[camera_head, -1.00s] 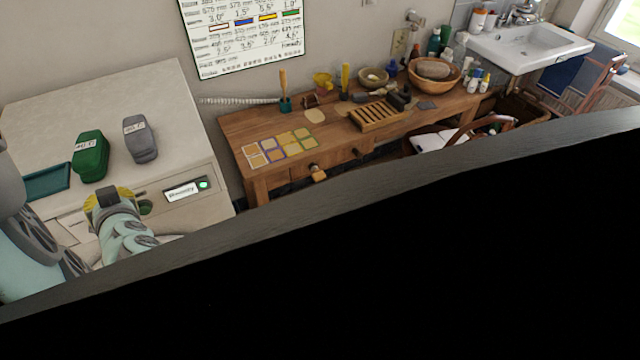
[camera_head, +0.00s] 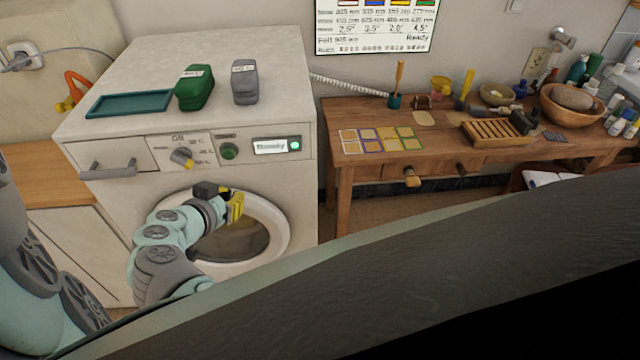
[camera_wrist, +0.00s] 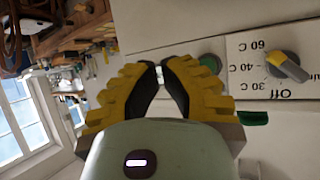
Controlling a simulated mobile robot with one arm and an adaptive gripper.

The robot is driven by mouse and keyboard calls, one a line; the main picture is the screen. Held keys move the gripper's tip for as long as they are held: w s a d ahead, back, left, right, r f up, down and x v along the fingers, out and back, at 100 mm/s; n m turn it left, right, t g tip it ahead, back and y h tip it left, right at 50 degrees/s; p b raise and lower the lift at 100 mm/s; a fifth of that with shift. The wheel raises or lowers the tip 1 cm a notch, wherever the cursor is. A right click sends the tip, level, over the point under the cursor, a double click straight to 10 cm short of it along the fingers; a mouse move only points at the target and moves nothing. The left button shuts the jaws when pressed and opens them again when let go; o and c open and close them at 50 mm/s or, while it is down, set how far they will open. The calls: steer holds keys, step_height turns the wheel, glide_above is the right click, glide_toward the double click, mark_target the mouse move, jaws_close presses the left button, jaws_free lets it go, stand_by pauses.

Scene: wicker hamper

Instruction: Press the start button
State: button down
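The washing machine (camera_head: 110,190) stands at the left in the head view. A round green button (camera_head: 229,151), which looks like the start button, is on its front panel between the dial (camera_head: 184,157) and the lit "Ready" display (camera_head: 276,146). My gripper (camera_head: 237,207) appears below the button, overlapping the round door (camera_head: 280,235). In the wrist view, the yellow-and-black fingers (camera_wrist: 161,76) are closed together with nothing held. The green button (camera_wrist: 210,62) shows just right of the fingertips, partly covered by a finger and apart from it.
A teal tray (camera_head: 130,103), a green container (camera_head: 195,88) and a grey container (camera_head: 245,82) sit on the machine. A wooden workbench (camera_head: 340,178) with tools and cards stands to the right. A dark surface fills the head view's lower right.

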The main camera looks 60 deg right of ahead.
mark_target(228, 154)
steer(key=w+d, duration=0.5)
steer(key=d, duration=0.1)
steer(key=shift+w+d, duration=0.35)
stand_by(0.4)
steer(key=c, duration=1.7)
jaws_free()
steer(key=shift+w, duration=0.1)
jaws_close()
steer(key=shift+w+d, duration=0.2)
steer(key=shift+d, duration=0.1)
